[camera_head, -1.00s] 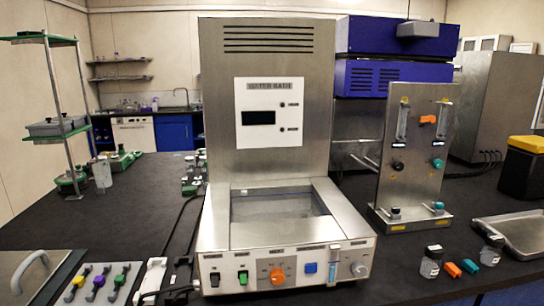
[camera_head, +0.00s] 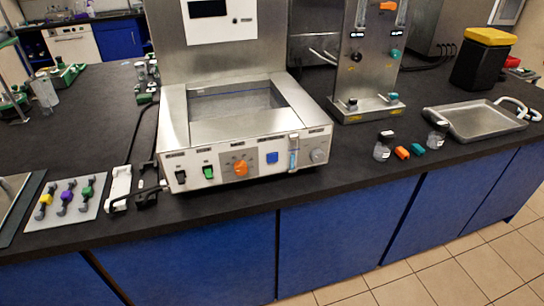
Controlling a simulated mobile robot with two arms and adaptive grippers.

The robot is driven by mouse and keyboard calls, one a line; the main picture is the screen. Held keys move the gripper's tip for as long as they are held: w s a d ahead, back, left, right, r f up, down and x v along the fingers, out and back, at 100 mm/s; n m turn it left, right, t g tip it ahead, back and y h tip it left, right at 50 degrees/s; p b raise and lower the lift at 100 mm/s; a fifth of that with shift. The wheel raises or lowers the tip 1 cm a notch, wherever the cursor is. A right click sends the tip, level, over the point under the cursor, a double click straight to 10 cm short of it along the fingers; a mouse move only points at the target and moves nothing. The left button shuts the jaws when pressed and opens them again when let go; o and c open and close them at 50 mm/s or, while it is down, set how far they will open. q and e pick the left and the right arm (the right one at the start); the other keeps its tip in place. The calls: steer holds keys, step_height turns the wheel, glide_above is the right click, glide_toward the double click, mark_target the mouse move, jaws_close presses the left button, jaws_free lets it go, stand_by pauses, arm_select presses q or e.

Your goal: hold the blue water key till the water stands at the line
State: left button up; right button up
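The blue water key (camera_head: 272,158) is a square blue button on the front panel of the steel water bath (camera_head: 175,110), right of the orange knob. A small upright level gauge (camera_head: 293,153) with pale blue in it sits right of the key. Neither of my grippers shows in the head view, and nothing touches the key.
An orange knob (camera_head: 241,168), a green switch (camera_head: 208,171) and a black switch (camera_head: 181,176) share the panel. Small bottles (camera_head: 382,148) and a steel tray (camera_head: 478,119) stand right. A rack of coloured clamps (camera_head: 66,203) lies left. The counter's front edge runs just before the bath.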

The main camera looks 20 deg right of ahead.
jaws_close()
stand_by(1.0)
